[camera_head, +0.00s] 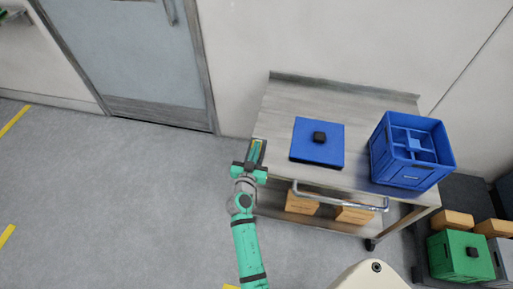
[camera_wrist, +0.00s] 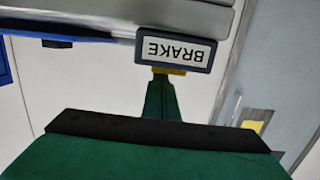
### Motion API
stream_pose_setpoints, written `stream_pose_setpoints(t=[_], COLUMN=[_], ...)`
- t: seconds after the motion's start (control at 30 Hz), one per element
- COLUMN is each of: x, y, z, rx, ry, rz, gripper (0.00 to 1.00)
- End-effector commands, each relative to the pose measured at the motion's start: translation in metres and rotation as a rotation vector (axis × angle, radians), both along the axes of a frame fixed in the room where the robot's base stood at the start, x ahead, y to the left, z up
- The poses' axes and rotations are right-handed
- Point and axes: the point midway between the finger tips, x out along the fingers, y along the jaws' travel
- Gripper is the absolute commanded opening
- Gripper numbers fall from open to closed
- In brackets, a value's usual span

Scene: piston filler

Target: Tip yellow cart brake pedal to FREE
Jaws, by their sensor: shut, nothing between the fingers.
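The steel cart (camera_head: 285,105) stands against the wall in the head view. My gripper (camera_head: 257,152) is at the cart's left edge, with its fingers shut and empty. In the wrist view, a dark-framed BRAKE label (camera_wrist: 176,51) appears upside down just beyond the shut fingertips (camera_wrist: 163,88). A small yellow piece (camera_wrist: 170,71), likely the brake pedal, shows between the label and the fingertips. The fingertips overlap it in the picture; I cannot tell whether they touch it. Its tilt and any FREE marking cannot be made out.
On the cart top are a blue box (camera_head: 305,150) with a black knob and a blue divided crate (camera_head: 380,155). A rail handle (camera_head: 335,200) runs along the front, with cardboard boxes (camera_head: 303,204) below. A green box (camera_head: 455,260) is at lower right. Floor at left is clear.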

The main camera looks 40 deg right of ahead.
Motion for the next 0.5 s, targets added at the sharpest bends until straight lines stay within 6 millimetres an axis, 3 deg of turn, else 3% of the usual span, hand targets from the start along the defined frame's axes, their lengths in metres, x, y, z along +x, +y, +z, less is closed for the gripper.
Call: stream_pose_setpoints(t=[0.5], x=[0.0011], y=[-0.004], z=[-0.0047], rx=[0.0], ry=[0.0], rz=[-0.003], gripper=[0.0])
